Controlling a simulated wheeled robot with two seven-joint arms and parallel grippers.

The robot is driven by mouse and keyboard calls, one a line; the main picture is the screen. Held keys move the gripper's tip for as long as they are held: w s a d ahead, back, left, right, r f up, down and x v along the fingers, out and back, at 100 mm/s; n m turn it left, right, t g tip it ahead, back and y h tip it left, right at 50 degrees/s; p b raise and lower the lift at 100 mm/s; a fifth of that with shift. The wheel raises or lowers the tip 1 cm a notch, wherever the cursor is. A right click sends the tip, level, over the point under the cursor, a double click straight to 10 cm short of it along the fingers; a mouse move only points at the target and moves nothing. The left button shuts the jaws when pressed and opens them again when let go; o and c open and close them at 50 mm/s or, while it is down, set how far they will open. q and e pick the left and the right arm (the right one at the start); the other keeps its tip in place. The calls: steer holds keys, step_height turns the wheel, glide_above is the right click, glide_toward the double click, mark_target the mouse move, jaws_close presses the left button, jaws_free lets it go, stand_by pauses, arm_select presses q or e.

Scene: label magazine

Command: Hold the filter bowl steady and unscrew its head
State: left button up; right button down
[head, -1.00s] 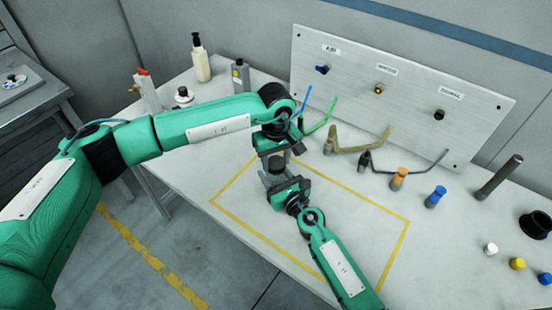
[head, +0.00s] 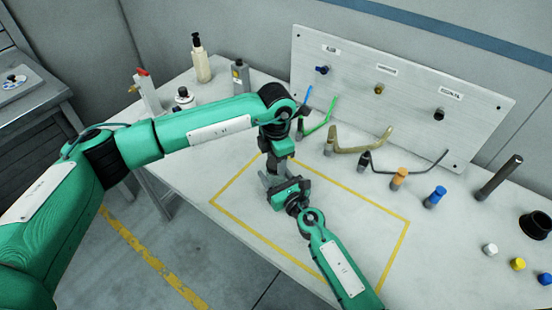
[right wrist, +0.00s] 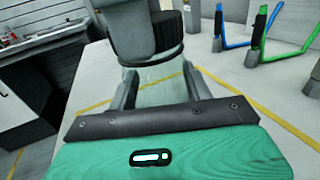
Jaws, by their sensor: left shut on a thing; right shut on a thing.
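The filter shows best in the right wrist view: a pale green, see-through bowl (right wrist: 152,78) with a dark ribbed head (right wrist: 170,32) on top. My right gripper (right wrist: 160,82) is shut on the bowl, one finger on each side; in the head view it comes from below, inside the yellow outline (head: 270,182). My left gripper (head: 274,166) reaches down from above, shut on the head. Its grey finger (right wrist: 131,32) covers part of the head in the right wrist view. In the head view the grippers hide nearly all of the filter. I cannot tell whether a gap exists between head and bowl.
A labelled panel (head: 400,100) stands at the back. Bent blue, green, tan and dark tools stand before it. Orange (head: 398,178) and blue (head: 435,197) pieces, a dark rod (head: 499,177) and small caps lie right. Bottles (head: 201,60) stand back left. The outlined area's right part is clear.

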arm_select(q)
steer(key=n, duration=2.3)
steer(key=shift+r+n, duration=0.1)
steer(key=shift+n, duration=0.2)
steer(key=shift+w, duration=0.1)
steer(key=shift+r, duration=0.15)
steer(key=shift+r, duration=0.9)
steer(key=shift+r, duration=0.1)
